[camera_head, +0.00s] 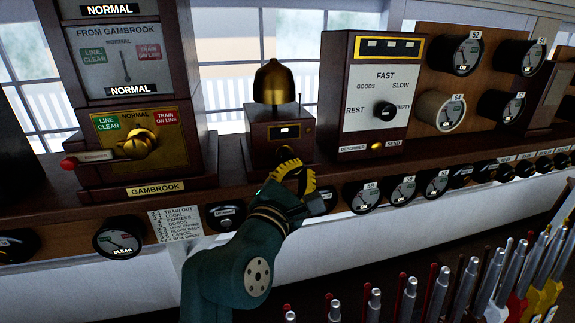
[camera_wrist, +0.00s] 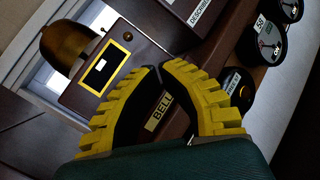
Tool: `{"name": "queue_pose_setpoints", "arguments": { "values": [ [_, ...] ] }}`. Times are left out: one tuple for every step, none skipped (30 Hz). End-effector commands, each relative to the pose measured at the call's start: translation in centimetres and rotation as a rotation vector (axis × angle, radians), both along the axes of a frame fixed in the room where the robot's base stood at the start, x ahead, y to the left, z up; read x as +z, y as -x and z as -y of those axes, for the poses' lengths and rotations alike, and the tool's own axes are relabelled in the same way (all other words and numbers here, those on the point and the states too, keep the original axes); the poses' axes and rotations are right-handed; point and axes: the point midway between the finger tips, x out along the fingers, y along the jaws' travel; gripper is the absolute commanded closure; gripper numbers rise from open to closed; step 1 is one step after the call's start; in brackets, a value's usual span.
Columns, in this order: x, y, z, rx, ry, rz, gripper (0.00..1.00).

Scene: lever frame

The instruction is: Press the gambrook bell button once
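The bell is a brass dome (camera_head: 273,84) on a dark wooden box (camera_head: 262,133) with a small lit window. The fingers hide the lower box front there. I cannot tell whether they touch the button.
The Gambrook block instrument (camera_head: 132,135) stands left, with a brass handle (camera_head: 140,144) and a red knob (camera_head: 69,163). A train describer (camera_head: 380,90) stands right. Round dials (camera_head: 363,196) line the shelf front. Several levers (camera_head: 440,292) rise at lower right.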

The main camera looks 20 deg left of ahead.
Motion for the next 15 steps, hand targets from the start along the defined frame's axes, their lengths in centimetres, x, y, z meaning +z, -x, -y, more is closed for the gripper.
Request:
{"name": "queue_pose_setpoints", "arguments": {
  "values": [
    [0.19, -0.41, -0.36, 0.0, 0.0, 0.001, 1.0],
    [0.16, -0.61, -0.5, 0.0, 0.0, 0.001, 1.0],
    [0.18, -0.81, -0.67, 0.0, 0.0, 0.001, 1.0],
    [0.17, -0.94, -0.78, 0.0, 0.0, 0.001, 1.0],
    [0.17, -1.03, -0.87, 0.0, 0.0, 0.001, 1.0],
    [0.18, -1.12, -0.94, 0.001, -0.001, 0.002, 1.0],
    [0.17, -1.16, -0.98, 0.001, -0.001, 0.002, 1.0],
    [0.17, -1.18, -1.0, 0.001, -0.001, 0.002, 1.0],
    [0.16, -1.2, -1.02, 0.001, -0.001, 0.002, 1.0],
    [0.16, -1.19, -1.01, 0.001, -0.001, 0.002, 1.0],
    [0.16, -1.19, -1.01, 0.001, -0.001, 0.002, 1.0],
    [0.16, -1.18, -1.01, 0.001, -0.001, 0.002, 1.0],
    [0.15, -1.18, -1.0, 0.001, -0.001, 0.002, 1.0],
    [0.15, -1.18, -1.0, 0.001, -0.001, 0.002, 1.0],
    [0.15, -1.18, -1.0, 0.001, -0.001, 0.002, 0.98]
  ]
}}
